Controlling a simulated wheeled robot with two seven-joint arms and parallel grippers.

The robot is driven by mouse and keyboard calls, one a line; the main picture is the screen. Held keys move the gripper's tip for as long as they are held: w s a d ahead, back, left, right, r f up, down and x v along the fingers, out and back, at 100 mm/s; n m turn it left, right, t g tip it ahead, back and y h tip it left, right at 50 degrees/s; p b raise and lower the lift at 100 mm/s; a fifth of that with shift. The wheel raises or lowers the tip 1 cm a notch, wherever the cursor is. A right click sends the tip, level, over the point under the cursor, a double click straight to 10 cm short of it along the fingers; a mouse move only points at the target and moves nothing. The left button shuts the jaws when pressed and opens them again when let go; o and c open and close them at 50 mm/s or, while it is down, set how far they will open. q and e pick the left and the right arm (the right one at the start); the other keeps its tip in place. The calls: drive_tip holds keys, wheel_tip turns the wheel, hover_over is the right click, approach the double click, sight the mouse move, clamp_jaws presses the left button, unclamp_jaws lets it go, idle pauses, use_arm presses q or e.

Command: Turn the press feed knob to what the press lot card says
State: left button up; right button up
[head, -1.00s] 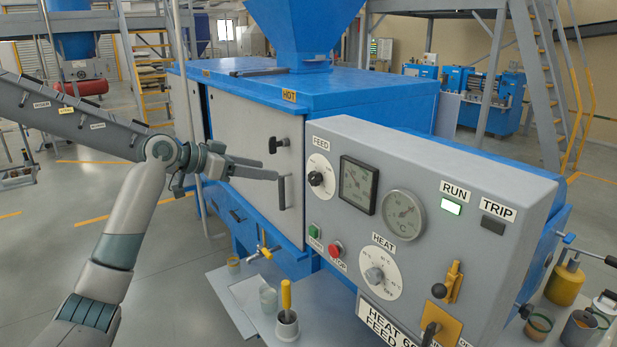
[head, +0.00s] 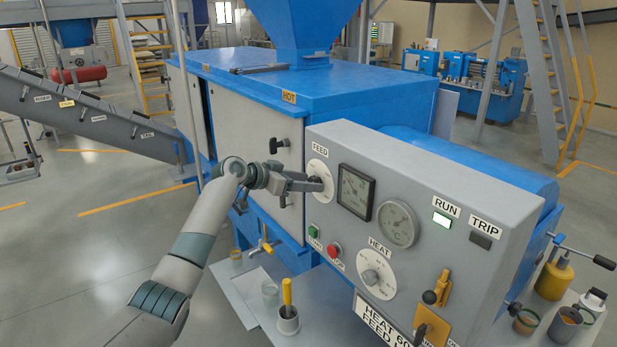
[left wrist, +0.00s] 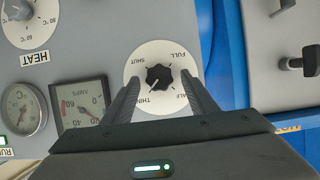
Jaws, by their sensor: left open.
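The black feed knob (left wrist: 159,77) sits on a round white dial (left wrist: 146,52) on the grey panel. The dial's words appear upside down in the left wrist view; SHUT and FULL are readable, the lower ones partly hidden. I cannot tell the pointer's setting surely. My left gripper (head: 314,184) is open at the FEED dial, its fingers on either side of the knob; contact is not clear. In the head view it partly covers the knob. A white card (head: 384,316) low on the panel starts with HEAT 60 and FEED; its rest is cut off. My right gripper is not seen.
Beside the dial are a square amps gauge (head: 355,192) and a round temperature gauge (head: 398,224). Below are a green button (head: 313,231), a red button (head: 334,251) and the HEAT knob (head: 371,277). A door handle (head: 279,145) stands left of the panel.

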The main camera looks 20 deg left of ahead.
use_arm(q)
drive_tip(key=shift+w+d+f, duration=0.2)
drive_tip(key=shift+w+d, duration=0.1)
drive_tip(key=c, duration=1.1)
